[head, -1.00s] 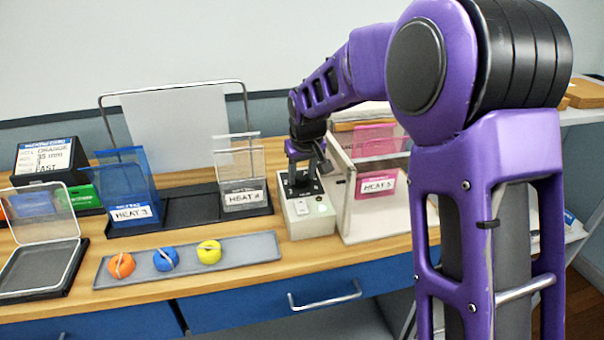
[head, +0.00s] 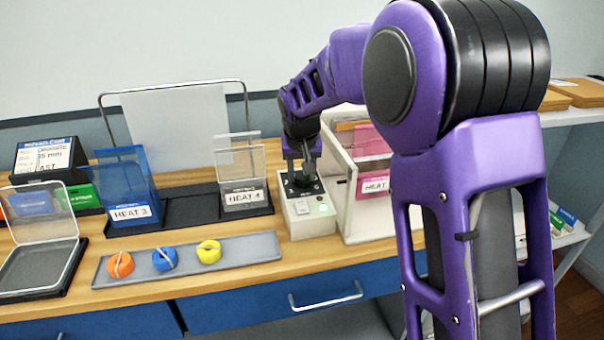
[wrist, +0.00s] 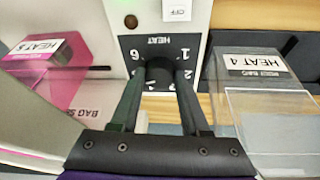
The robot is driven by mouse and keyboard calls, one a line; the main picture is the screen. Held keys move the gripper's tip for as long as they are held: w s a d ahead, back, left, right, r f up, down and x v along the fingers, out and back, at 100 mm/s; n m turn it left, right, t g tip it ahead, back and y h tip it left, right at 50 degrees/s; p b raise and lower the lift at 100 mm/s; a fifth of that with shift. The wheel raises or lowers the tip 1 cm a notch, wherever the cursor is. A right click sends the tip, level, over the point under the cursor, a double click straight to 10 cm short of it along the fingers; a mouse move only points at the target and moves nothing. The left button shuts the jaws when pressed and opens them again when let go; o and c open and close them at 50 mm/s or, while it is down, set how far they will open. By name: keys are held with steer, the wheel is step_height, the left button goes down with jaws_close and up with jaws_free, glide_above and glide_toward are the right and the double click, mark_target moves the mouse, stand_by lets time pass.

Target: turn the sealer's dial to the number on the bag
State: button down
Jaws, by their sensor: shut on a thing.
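The sealer (head: 308,222) is a pale box with a lit green lamp, between the clear bag and a white-framed stand. Its black dial (wrist: 160,74) sits on a dark plate marked HEAT, with 1 and 6 readable; other digits are partly covered. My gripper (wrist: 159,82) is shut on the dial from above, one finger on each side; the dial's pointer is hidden. The clear bag (head: 243,172) reads HEAT 4, the blue bag (head: 125,185) HEAT 3.
A grey tray (head: 245,248) holds orange, blue and yellow round pieces in front. An open clear-lidded case (head: 40,255) and a dark sign box (head: 45,155) stand at left. The white-framed stand (head: 350,215) is close to the sealer's right side.

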steer(key=shift+c, duration=1.9)
jaws_free()
steer(key=p+v, duration=0.1)
steer(key=v, duration=1.6)
steer(key=shift+r+p, duration=0.25)
steer(key=shift+p, duration=0.15)
